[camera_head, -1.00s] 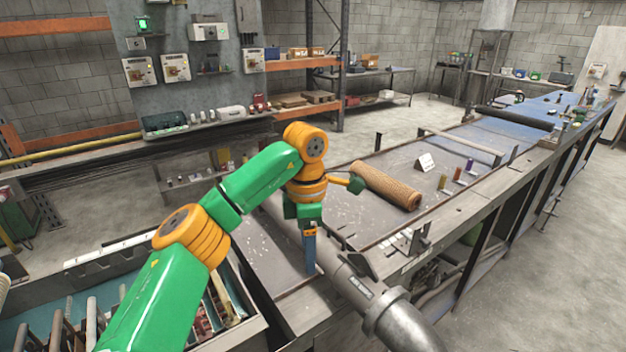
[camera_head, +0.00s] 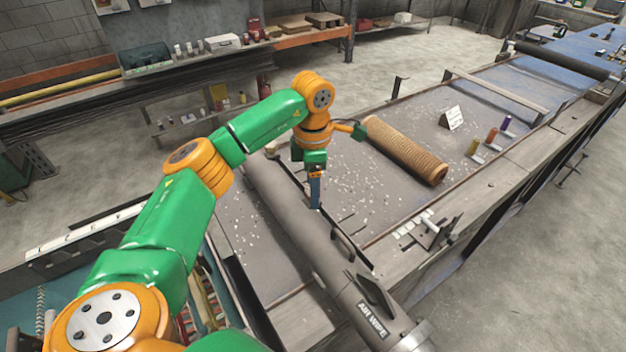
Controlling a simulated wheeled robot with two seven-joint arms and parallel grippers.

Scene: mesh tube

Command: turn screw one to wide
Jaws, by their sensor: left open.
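My left gripper (camera_head: 316,190) points down beside the grey air wipe pipe (camera_head: 290,215), near its middle. I see its bluish fingers nearly edge-on, open, with nothing visible between them. A metal screw with a cross handle (camera_head: 437,229) stands on the near rail of the table, to the right of the gripper and well apart from it. I cannot tell whether this is screw one, nor its setting. My right gripper is not in view.
A brown mesh tube (camera_head: 405,150) lies on the table (camera_head: 365,205) right of my left gripper. Behind it stand a white card (camera_head: 452,118) and small coloured cylinders (camera_head: 491,135). A bin of tools (camera_head: 205,300) is at lower left.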

